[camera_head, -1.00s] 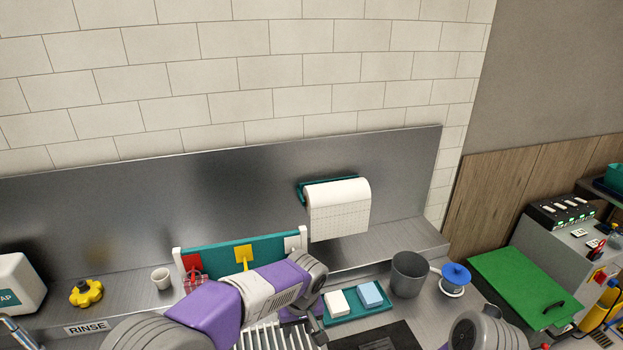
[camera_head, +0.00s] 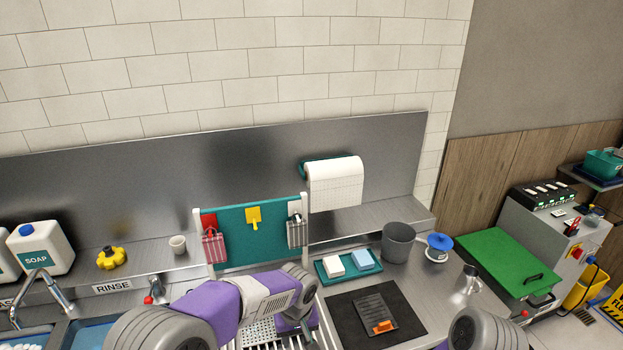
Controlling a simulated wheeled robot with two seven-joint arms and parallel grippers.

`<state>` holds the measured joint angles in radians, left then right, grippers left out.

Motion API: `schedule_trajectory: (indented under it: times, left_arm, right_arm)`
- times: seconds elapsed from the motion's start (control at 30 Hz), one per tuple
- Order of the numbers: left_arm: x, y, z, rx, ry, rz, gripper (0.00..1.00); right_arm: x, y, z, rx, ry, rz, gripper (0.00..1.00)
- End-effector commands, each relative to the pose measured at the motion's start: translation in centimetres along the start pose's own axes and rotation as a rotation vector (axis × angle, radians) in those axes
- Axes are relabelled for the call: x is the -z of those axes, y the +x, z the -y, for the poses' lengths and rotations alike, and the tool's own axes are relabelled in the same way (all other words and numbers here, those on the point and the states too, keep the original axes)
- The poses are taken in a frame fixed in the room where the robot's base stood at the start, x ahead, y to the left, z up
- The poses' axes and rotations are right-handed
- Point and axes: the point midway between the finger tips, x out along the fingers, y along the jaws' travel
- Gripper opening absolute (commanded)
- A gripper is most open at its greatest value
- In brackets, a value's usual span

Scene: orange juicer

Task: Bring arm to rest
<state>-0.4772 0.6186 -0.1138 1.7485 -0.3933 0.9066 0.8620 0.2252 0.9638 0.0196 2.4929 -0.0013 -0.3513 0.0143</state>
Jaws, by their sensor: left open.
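My left arm (camera_head: 215,305), purple and grey, comes in from the lower left and bends over the metal drain rack at the front of the counter. My left gripper (camera_head: 304,328) is at its far end, low in the picture and mostly hidden by the wrist. It is open, and I see nothing held in it. Only a grey rounded joint of my right arm (camera_head: 478,330) shows at the bottom right. My right gripper is out of view.
A black mat (camera_head: 345,315) with a grey and orange tool lies right of my left wrist. Behind it are a teal tray (camera_head: 322,275) with two blocks and a grey bin (camera_head: 398,242). A tap (camera_head: 45,285) and soap bottle (camera_head: 42,248) stand left. A green board (camera_head: 500,262) is right.

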Motion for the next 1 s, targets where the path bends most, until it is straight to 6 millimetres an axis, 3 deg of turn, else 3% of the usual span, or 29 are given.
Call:
schedule_trajectory:
  times: [0.03, 0.27, 0.37, 0.5, 0.6, 0.7, 0.8, 1.0]
  left_arm:
    - [-0.4, 2.4, 0.4, -0.011, 0.006, 0.022, 0.42]
    - [-2.9, 11.3, 1.7, -0.105, 0.053, 0.094, 0.42]
    - [-5.0, 16.7, 2.7, -0.165, 0.065, 0.13, 0.42]
    - [-9.7, 25.6, 4.9, -0.272, 0.054, 0.166, 0.42]
    - [-13.4, 30.6, 6.4, -0.332, 0.031, 0.164, 0.42]
    - [-16.5, 33.9, 7.8, -0.364, 0.006, 0.145, 0.42]
    - [-18.6, 35.7, 8.9, -0.374, -0.011, 0.126, 0.42]
    - [-20.1, 36.6, 9.6, -0.374, -0.019, 0.105, 0.42]
  right_arm:
    - [0.2, 0.8, -0.3, 0.0, 0.0, -0.003, 0.81]
    - [0.2, 3.0, -1.1, 0.0, -0.001, -0.002, 0.81]
    - [0.3, 4.6, -1.7, 0.0, 0.0, -0.001, 0.81]
    - [0.4, 7.5, -2.8, 0.0, 0.0, -0.002, 0.81]
    - [0.6, 9.5, -3.5, 0.0, 0.0, -0.002, 0.81]
    - [0.6, 11.0, -4.1, 0.0, 0.0, -0.002, 0.81]
    - [0.6, 11.9, -4.4, 0.0, 0.0, -0.002, 0.81]
    - [0.7, 12.3, -4.6, 0.0, 0.0, -0.002, 0.81]
